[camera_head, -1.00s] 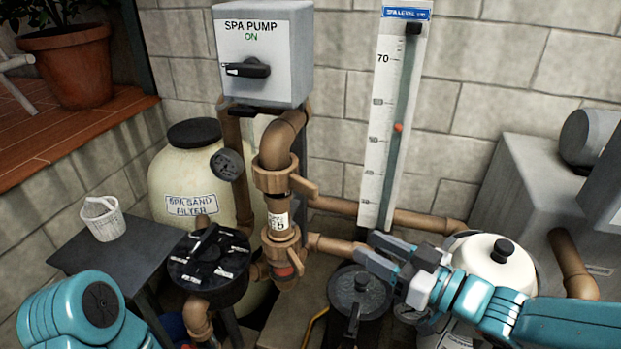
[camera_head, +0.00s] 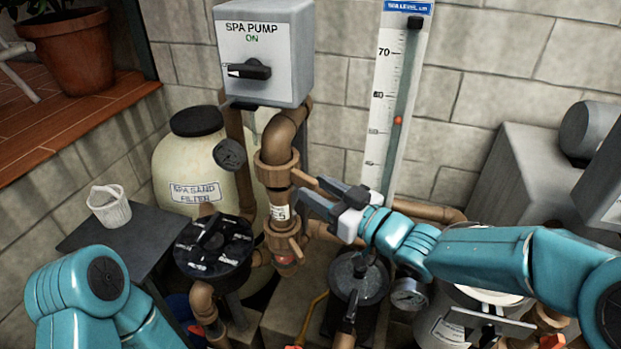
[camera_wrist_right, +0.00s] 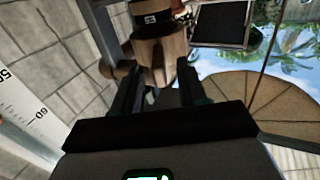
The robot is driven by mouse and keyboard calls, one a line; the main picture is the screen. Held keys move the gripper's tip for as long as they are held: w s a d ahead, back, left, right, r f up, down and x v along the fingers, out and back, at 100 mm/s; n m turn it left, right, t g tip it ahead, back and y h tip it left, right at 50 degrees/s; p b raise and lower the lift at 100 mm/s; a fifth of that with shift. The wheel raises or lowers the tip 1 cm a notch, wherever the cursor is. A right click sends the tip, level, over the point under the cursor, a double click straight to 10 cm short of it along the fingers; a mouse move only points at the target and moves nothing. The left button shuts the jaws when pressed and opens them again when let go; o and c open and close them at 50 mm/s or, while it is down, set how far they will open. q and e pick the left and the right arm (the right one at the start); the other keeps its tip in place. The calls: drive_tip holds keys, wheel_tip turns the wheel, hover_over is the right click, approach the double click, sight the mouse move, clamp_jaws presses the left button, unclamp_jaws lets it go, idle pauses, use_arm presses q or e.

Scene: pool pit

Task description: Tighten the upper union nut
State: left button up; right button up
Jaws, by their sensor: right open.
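The upper union nut (camera_head: 276,170) is a brown collar with a wing sticking out to its right, on the vertical brown pipe. Below it are a labelled pipe section (camera_head: 279,213) and the lower union nut (camera_head: 284,243), also winged. My right gripper (camera_head: 312,190) is open just right of the upper nut, its tips close to the wing; contact cannot be told. In the right wrist view, the open fingers (camera_wrist_right: 158,90) point at a brown fitting (camera_wrist_right: 160,50) that lies ahead between them. My left gripper is out of view; only its arm shows at lower left.
The spa pump switch box (camera_head: 265,52) hangs above the pipe. A gauge (camera_head: 230,154) sits left of it. The level scale (camera_head: 394,100) stands behind my right arm. A multiport valve (camera_head: 213,247) and a side table (camera_head: 125,240) with a white basket (camera_head: 109,207) are at left.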

sight(289, 169)
drive_tip(key=x, duration=0.2)
drive_tip(key=shift+w+a, duration=0.25)
drive_tip(key=shift+w, duration=0.05)
drive_tip(key=shift+s, duration=0.1)
drive_tip(key=shift+f, duration=0.1)
clamp_jaws()
